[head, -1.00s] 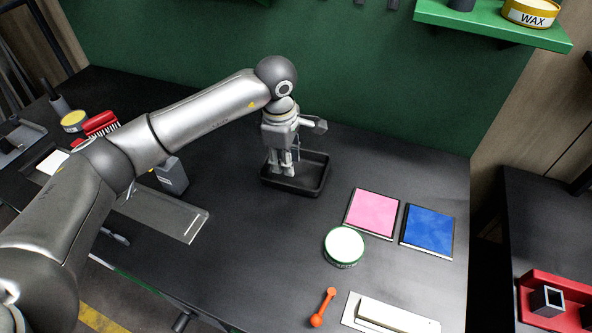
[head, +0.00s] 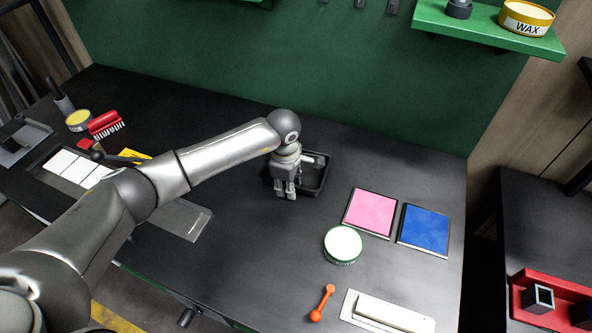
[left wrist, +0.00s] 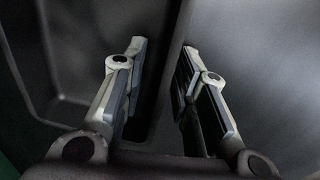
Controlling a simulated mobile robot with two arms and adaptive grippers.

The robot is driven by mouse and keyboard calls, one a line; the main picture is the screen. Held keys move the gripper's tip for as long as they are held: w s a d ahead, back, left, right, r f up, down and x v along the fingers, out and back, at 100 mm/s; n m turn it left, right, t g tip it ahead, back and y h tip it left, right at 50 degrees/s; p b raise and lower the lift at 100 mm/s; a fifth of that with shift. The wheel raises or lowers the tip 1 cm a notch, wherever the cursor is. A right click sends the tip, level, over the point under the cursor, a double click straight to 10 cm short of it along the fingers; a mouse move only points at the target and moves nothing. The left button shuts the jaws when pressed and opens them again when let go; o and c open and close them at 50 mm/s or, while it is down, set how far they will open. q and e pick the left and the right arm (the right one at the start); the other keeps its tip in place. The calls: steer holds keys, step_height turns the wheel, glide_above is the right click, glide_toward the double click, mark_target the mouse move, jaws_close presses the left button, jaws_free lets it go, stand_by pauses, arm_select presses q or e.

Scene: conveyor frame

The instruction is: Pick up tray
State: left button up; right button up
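The black tray (head: 324,172) lies flat on the dark bench near the back middle in the head view. My left gripper (head: 286,195) reaches down at its near-left edge and hides part of it. In the left wrist view, the tray (left wrist: 90,65) fills the upper left, and its wall runs between the two fingers of my left gripper (left wrist: 162,62). One finger is on the inner side and one on the outer side, with gaps to the wall. The gripper is open. My right gripper is not in view.
A pink pad (head: 370,213), a blue pad (head: 424,230) and a round white-topped tin (head: 343,244) lie right of the tray. An orange tool (head: 322,303) is nearer. A red brush (head: 105,124) is at left. Bench in front of the tray is clear.

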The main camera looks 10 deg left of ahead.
arm_select(q)
jaws_close()
steer(key=shift+r, duration=0.1)
stand_by(0.3)
